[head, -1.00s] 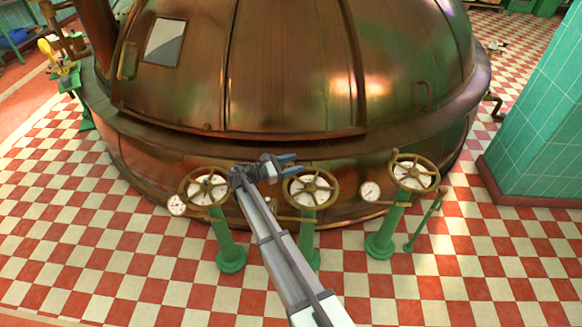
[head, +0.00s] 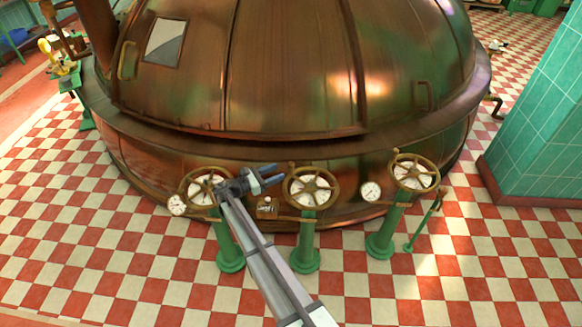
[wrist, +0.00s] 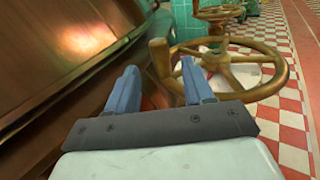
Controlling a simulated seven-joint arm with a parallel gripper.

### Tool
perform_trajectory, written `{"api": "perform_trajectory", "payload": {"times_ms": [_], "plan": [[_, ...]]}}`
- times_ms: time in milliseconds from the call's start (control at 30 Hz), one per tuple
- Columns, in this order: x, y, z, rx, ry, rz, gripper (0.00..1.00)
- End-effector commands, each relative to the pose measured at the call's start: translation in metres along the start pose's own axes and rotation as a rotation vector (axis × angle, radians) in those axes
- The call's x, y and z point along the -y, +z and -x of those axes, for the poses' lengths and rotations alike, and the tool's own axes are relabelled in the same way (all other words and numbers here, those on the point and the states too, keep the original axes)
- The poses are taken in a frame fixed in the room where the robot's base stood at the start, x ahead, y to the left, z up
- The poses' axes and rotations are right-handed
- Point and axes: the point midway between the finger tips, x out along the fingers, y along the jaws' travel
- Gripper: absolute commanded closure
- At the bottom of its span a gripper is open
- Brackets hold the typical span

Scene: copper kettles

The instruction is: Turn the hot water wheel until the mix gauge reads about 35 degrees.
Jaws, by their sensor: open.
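Three brass handwheels on green posts stand before the copper kettle: a left wheel (head: 186,190), a middle wheel (head: 311,205) and a right wheel (head: 415,173). No label shows which is the hot water wheel. White round gauges stand beside the left wheel (head: 177,205) and the right wheel (head: 370,191); their readings are too small to tell. My gripper (head: 270,177) is open and empty, just left of the middle wheel, and partly covers the left wheel. In the wrist view, my open fingers (wrist: 158,68) point toward a near wheel (wrist: 285,75) with an upright knob (wrist: 159,58), apparently beyond the fingertips.
The copper kettle (head: 290,85) rises close behind the wheels. A small box (head: 267,207) sits low between the left and middle wheels. A green lever (head: 424,220) stands by the right post. A teal tiled pillar (head: 540,130) is at right. The checkered floor in front is clear.

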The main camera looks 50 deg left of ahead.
Motion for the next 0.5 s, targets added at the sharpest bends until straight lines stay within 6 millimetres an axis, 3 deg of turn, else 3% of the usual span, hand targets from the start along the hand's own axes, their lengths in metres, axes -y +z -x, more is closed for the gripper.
{"api": "perform_trajectory", "payload": {"times_ms": [300, 500], "plan": [[0.0, 0.0, -0.056, 0.0, -0.002, 0.0, 0.48], [0.0, 0.001, -0.074, 0.0, -0.001, 0.0, 0.48]]}}
